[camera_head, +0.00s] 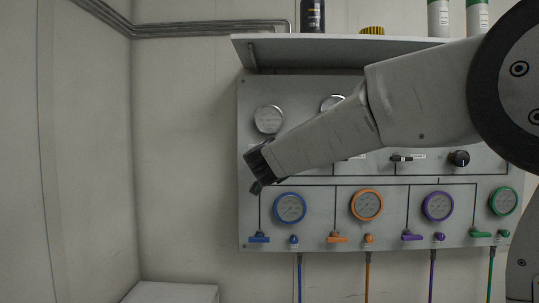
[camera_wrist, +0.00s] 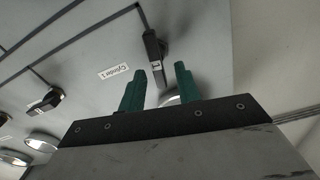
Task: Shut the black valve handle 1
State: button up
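A black valve handle (camera_wrist: 153,47) beside the "Cylinder 1" label (camera_wrist: 113,71) shows in the wrist view, on the grey panel at the end of a dark line. The handle's near end appears just past the gap between the fingertips; I cannot tell the distance in depth. In the head view my gripper (camera_head: 256,169) is at the panel's left side, and my arm hides much of the panel's upper middle. Handle 1 cannot be made out clearly there.
The panel (camera_head: 320,246) carries several gauges, with blue (camera_head: 259,239), orange (camera_head: 337,239) and purple (camera_head: 411,237) handles along the bottom. Another black handle (camera_head: 401,157) and a black knob (camera_head: 459,158) are to the right. A shelf (camera_head: 290,50) juts out above. The wall left of the panel is clear.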

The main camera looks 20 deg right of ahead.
jog(key=shift+x, duration=0.9)
grip_shut()
